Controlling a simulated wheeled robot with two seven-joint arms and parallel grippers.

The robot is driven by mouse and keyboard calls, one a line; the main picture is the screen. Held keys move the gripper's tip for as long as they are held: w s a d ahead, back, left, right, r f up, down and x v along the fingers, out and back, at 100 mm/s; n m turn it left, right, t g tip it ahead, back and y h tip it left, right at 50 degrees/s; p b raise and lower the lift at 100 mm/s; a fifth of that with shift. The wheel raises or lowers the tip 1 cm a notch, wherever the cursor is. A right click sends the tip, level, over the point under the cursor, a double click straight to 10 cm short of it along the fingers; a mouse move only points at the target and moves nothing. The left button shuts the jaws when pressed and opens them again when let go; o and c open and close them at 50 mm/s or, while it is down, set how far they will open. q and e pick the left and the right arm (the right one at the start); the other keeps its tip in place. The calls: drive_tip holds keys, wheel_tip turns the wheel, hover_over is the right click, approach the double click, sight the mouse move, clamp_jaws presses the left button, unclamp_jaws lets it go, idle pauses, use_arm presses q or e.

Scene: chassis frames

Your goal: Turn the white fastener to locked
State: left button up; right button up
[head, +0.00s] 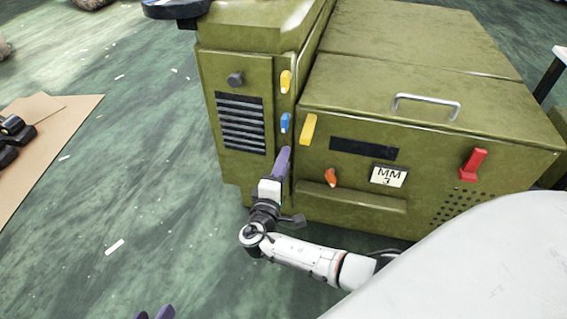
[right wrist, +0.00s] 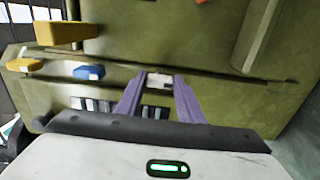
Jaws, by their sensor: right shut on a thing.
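The white fastener (right wrist: 159,79) shows in the right wrist view between the two purple fingers of my right gripper (right wrist: 158,88). It sits on the seam of the green machine, in line with a blue fastener (right wrist: 88,72) and a yellow fastener (right wrist: 24,65). My right gripper (head: 283,160) is shut on it, and in the head view the fingers hide it. How far it is turned is hard to tell. My left gripper (head: 153,313) shows only its purple fingertips at the bottom edge of the head view, apart and with nothing seen between them.
The green machine (head: 235,175) also bears a larger yellow handle (head: 308,129), an orange knob (head: 331,178), a red lever (head: 473,164), a dark round knob (head: 235,79) and a metal handle (head: 428,100). A brown board (head: 50,125) lies on the left floor.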

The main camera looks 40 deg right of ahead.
drive_tip(key=shift+a+f, duration=0.1)
drive_tip(key=o, duration=1.1)
drive_tip(key=shift+c, duration=0.2)
